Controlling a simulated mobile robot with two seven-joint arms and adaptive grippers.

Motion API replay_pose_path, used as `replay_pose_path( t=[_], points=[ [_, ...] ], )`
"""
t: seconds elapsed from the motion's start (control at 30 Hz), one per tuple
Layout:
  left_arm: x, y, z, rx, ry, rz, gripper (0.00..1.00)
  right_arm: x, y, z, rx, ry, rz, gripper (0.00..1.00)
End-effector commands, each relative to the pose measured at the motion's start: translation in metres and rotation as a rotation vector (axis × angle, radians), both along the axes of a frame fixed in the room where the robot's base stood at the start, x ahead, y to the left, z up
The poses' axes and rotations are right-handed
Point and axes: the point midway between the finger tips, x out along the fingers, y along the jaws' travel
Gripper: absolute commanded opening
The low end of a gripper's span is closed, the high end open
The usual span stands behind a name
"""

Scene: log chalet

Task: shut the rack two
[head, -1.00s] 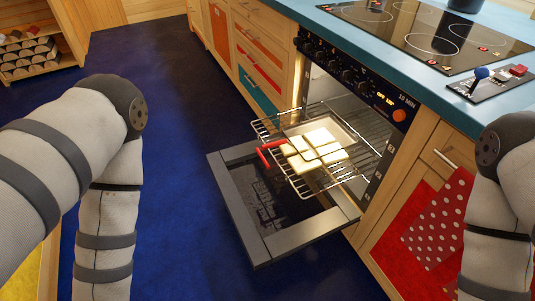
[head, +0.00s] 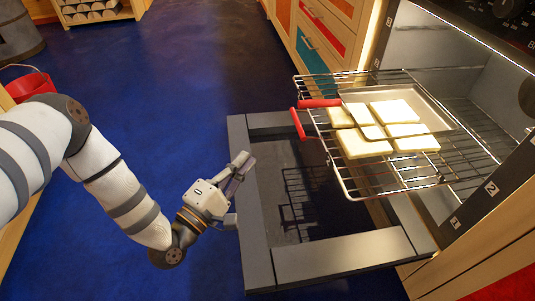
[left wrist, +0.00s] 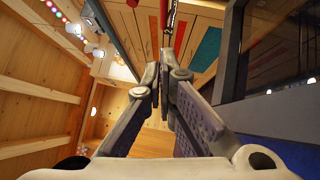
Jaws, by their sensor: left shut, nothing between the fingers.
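The wire rack (head: 465,140) is pulled partly out of the oven, over the lowered oven door (head: 345,258). It carries a metal tray (head: 438,116) and several pale bread slices (head: 392,111). Red handles (head: 299,124) stick out at the left of the rack. My left gripper (head: 243,162) is shut and empty, left of the rack and beside the door's outer edge, apart from the rack. Its closed fingers also show in the left wrist view (left wrist: 167,68), with a red bar-like thing (left wrist: 163,18) beyond them. My right gripper is out of view.
Numbered labels (head: 491,188) mark the levels on the oven's front frame. Wooden drawers (head: 325,30) stand behind the rack. A red bucket (head: 30,85) is at the far left. The blue floor (head: 190,80) left of the door is clear.

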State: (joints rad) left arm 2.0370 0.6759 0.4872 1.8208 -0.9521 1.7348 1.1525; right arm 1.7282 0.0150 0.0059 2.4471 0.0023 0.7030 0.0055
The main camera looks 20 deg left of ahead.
Motion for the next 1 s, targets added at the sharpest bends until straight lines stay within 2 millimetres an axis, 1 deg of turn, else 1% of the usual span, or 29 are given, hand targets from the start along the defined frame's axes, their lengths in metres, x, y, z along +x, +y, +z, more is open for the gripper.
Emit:
replay_pose_path(
  t=[0.1,0.4,0.5,0.63,0.77,1.0],
  points=[
    [0.024,-0.005,0.004,0.001,-0.002,-0.001,0.0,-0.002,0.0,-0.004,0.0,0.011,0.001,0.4],
    [0.087,-0.017,0.011,0.002,0.002,-0.002,0.0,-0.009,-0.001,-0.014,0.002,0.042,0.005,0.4],
    [0.095,-0.034,0.015,0.001,0.005,-0.005,0.0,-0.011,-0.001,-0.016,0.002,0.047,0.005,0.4],
    [0.102,-0.045,0.018,0.003,0.005,-0.003,0.0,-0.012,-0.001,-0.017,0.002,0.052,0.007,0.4],
    [0.105,-0.049,0.02,0.003,0.005,-0.002,0.0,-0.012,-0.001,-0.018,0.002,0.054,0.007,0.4],
    [0.105,-0.049,0.021,0.003,0.005,-0.002,0.0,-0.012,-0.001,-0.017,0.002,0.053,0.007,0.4]
  ],
)
